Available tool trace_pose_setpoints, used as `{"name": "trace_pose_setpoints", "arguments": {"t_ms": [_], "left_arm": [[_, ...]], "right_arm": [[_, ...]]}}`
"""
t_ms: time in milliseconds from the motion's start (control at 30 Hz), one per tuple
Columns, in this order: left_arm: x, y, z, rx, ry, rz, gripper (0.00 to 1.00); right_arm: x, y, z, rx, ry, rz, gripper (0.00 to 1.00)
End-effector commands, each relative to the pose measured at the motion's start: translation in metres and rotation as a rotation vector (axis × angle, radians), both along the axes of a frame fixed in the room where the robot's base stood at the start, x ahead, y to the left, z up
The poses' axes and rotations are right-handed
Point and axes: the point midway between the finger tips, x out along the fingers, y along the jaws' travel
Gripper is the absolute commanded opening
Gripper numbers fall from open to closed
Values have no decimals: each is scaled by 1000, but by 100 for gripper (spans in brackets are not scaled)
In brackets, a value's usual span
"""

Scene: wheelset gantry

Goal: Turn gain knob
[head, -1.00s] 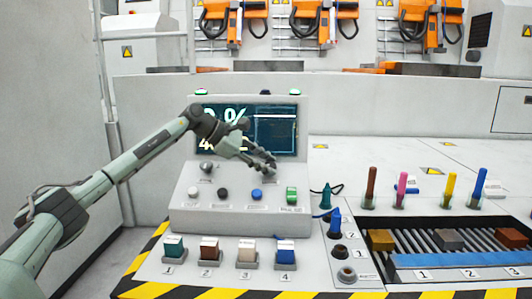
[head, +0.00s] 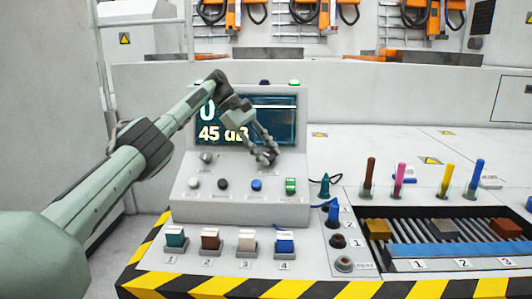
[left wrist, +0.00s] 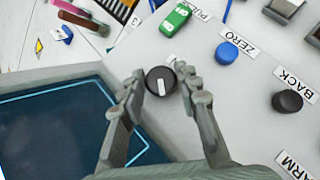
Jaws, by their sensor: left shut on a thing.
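The console (head: 240,205) has a sloped panel under a screen (head: 273,108) that reads "45 dB", with its upper line partly covered by my arm. My left gripper (head: 266,159) is at the right end of the panel's upper row. In the left wrist view, a round black knob (left wrist: 160,81) with a white pointer mark sits between its two fingers, which are shut on it. The knob's label is hidden. Another dark knob (head: 206,158) is at the left end of the same row. My right gripper is not in view.
Below the knobs are white, black (head: 223,184) and blue (head: 256,185) buttons and a green switch (head: 291,186). Several coloured switches line the console front. A roller tray (head: 440,264) with blocks and upright coloured sticks stand to the right.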

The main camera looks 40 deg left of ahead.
Motion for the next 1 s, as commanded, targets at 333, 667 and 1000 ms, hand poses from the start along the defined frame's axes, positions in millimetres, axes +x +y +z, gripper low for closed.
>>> {"name": "trace_pose_setpoints", "arguments": {"t_ms": [333,667,1000], "left_arm": [[1,-1,0,18,10,-44,3],[1,0,0,21,11,-47,3],[1,0,0,20,12,-46,52]], "right_arm": [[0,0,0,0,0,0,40],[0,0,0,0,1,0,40],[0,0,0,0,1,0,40]]}}
